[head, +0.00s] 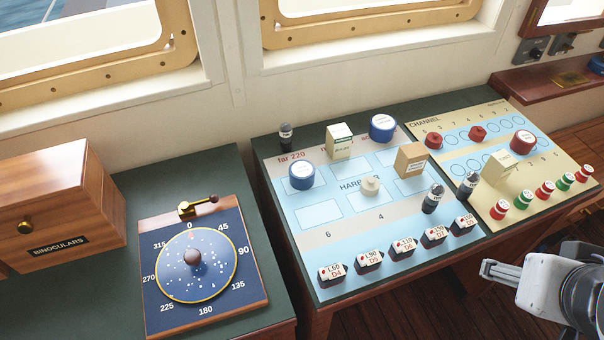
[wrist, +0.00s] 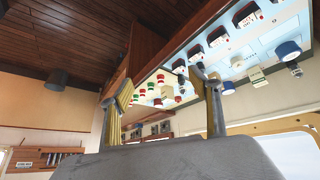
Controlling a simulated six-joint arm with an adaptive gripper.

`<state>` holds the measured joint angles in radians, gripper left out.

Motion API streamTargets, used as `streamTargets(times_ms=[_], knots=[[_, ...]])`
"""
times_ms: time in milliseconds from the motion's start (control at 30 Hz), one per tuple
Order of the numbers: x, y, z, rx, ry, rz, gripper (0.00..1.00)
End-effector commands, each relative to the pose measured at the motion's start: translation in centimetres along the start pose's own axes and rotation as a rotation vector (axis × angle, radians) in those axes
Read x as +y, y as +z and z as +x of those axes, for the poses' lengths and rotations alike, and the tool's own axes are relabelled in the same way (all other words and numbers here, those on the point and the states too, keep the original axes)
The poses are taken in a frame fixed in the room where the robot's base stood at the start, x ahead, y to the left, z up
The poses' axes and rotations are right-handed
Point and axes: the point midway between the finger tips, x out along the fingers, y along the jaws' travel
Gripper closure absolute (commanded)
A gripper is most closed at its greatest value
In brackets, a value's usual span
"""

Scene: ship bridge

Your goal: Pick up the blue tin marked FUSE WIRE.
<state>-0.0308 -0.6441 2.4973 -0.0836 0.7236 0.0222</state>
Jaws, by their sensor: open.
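Two blue round tins with white labels stand on the Harbor chart board: one at the left (head: 302,176) and one at the back (head: 382,128). Their label print is too small to read, so I cannot tell which is marked FUSE WIRE. Two blue tins also show in the tilted wrist view, one higher right (wrist: 288,49) and one lower (wrist: 228,88). My gripper (head: 487,269) is at the lower right of the head view, off the boards' front edge and well apart from both tins. Its fingers (wrist: 164,92) are spread with nothing held between them.
Cream and tan boxes (head: 410,160), dark bottles (head: 432,199) and a row of labelled dark blocks (head: 370,262) crowd the Harbor board. The Channel board (head: 475,160) holds red and green pieces. A binoculars box (head: 60,205) and compass dial board (head: 196,265) are left.

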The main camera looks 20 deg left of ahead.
Motion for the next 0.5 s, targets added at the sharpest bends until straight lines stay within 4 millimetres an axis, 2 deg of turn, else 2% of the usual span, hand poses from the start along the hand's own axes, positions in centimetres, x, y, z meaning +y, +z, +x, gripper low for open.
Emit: streamTargets(times_ms=[267,500], knots=[[-0.7,-5.4,4.1,0.108,0.018,-0.120,0.38],[-3.0,-9.5,7.4,0.211,-0.009,-0.235,0.38]])
